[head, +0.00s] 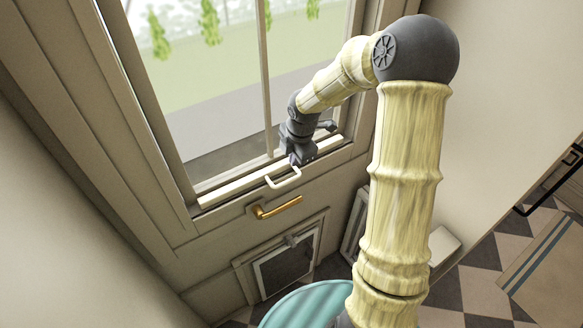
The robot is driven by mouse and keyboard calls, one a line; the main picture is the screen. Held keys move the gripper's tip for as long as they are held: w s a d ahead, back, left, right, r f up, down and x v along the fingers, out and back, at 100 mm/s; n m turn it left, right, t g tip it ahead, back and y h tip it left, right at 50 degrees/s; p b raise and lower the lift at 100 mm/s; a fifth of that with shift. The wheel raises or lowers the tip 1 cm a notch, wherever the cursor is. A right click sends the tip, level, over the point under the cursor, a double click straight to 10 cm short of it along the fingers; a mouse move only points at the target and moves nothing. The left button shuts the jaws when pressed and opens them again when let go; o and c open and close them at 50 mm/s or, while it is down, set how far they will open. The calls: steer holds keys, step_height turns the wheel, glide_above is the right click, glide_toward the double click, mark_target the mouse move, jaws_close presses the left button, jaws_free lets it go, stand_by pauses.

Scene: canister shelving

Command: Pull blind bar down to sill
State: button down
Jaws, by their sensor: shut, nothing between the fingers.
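The blind bar (232,187) is a pale cream rail lying across the bottom of the window, close to the sill. A pale loop handle (284,182) sticks out from its middle. My gripper (297,162) is dark grey and shut, just above and behind the loop in the picture. Its fingers hold nothing; whether they touch the bar or loop I cannot tell. My arm hides part of the window's right side. The sill (228,202) shows as a beige ledge just below the bar.
A brass lever handle (277,208) sits below the bar. A dark panel with a small latch (284,268) is set lower in the door. A round teal-striped top (305,308) stands at the bottom. A black rail (550,190) is at far right, above checkered floor (478,252).

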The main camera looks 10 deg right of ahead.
steer(key=v, duration=0.3)
steer(key=shift+r, duration=0.4)
steer(key=shift+s, duration=0.1)
steer(key=s+f+m+b, duration=0.3)
steer(key=s+m+b, duration=0.2)
steer(key=s+m, duration=1.3)
steer(key=a+m, duration=0.1)
steer(key=m, duration=0.2)
steer(key=shift+s+m+h, duration=0.3)
steer(key=shift+h, duration=0.1)
steer(key=shift+f, duration=0.1)
stand_by(0.4)
